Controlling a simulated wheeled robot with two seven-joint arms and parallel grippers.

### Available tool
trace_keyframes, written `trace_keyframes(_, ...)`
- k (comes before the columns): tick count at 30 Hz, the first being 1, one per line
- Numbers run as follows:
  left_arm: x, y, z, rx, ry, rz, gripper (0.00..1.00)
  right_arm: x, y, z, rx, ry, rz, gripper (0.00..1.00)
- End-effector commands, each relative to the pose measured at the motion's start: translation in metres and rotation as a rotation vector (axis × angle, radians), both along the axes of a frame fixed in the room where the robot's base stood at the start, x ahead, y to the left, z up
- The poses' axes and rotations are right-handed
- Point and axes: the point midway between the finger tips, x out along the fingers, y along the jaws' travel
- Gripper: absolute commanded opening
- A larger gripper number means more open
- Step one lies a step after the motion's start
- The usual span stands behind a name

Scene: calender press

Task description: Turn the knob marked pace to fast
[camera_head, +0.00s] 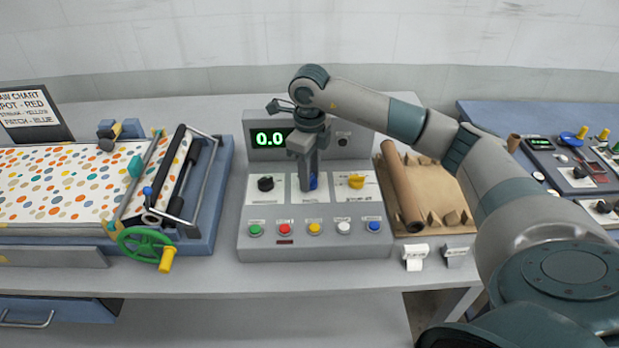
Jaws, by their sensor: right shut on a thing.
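A grey control panel (259,190) stands in the middle of the table. It has a black knob (265,184) at left, a blue knob (314,182) in the middle and a yellow knob (356,181) at right, each on a white plate. The plates' lettering is too small to read. My right gripper (308,186) points down over the middle plate and is shut on the blue knob, hiding most of it and its pointer. A display on the panel (270,138) reads 0.0 in green. My left gripper is out of view.
Several coloured buttons (315,228) line the panel's front. A press with a dotted sheet (65,185) and a green handwheel (147,246) stands at left. A brown roll (402,188) lies right of the panel. My right arm crosses above the right side.

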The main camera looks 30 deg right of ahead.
Motion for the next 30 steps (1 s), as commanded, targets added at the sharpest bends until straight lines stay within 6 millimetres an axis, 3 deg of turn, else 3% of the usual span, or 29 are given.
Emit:
trace_keyframes(15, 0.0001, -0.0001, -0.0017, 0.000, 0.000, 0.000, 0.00, 0.0008, -0.0007, 0.0017, 0.000, -0.004, -0.029, 0.09)
trace_keyframes(16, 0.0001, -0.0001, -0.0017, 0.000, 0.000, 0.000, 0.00, 0.0009, -0.0006, 0.0018, 0.000, -0.004, -0.029, 0.39)
trace_keyframes(18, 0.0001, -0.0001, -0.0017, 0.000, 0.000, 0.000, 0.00, 0.0008, -0.0006, 0.0016, -0.001, -0.003, -0.028, 0.50)
trace_keyframes(30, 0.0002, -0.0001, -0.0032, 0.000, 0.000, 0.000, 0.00, 0.0006, 0.0000, 0.0033, 0.000, -0.001, -0.026, 0.50)
